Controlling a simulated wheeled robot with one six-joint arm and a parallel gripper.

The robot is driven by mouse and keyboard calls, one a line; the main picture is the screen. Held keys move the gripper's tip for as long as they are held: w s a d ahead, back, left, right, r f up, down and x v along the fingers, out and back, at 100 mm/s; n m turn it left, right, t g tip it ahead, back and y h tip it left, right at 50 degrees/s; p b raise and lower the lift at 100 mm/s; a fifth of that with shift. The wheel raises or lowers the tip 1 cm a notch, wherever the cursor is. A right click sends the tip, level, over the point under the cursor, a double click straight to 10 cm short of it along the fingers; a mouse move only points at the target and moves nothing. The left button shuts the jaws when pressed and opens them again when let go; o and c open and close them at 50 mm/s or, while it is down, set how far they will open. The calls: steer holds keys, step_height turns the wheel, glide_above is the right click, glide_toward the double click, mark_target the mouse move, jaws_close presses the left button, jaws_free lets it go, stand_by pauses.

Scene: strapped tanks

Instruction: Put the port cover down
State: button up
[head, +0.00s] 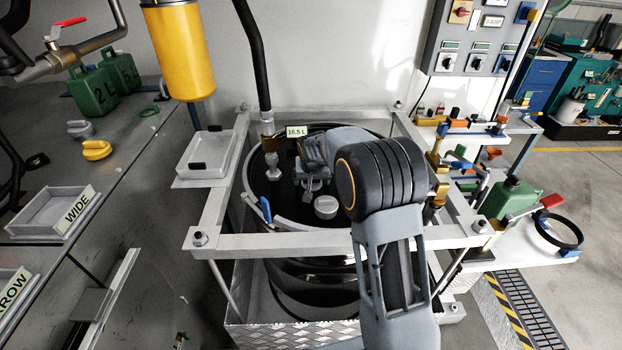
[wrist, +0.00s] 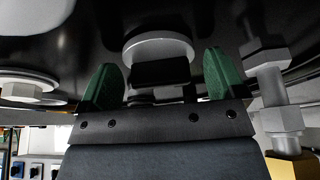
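The port cover (wrist: 158,48), a pale round disc with a black block handle, shows in the wrist view against the black drum lid. It seems to rest on the lid. My gripper (wrist: 158,80) has green fingertips spread apart on either side of the handle, with a visible gap at each side. In the head view my gripper (head: 311,180) is low over the drum lid (head: 290,213), and my wrist hides most of the cover there. A shallow grey tray (head: 207,155) with black pieces at its edges stands left of the drum.
A pale cap (head: 326,206) sits on the lid near my gripper. A hose fitting (head: 268,165) stands to the left and shows close to my right finger in the wrist view (wrist: 270,80). A metal frame (head: 215,215) surrounds the drum. Brass valves (head: 440,175) stand at right.

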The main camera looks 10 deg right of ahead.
steer(key=shift+o, duration=0.5)
steer(key=shift+r, duration=0.15)
steer(key=shift+r, duration=0.2)
steer(key=d+v, duration=0.1)
steer(key=v, duration=1)
steer(key=s, duration=0.9)
steer(key=s+f+n, duration=0.1)
steer(key=s, duration=0.7)
steer(key=s+f+n, duration=0.1)
steer(key=s, duration=0.8)
steer(key=shift+s+a+f+g+y, duration=0.25)
steer(key=shift+s+a+g+y, duration=0.05)
steer(key=shift+a+g+y, duration=0.1)
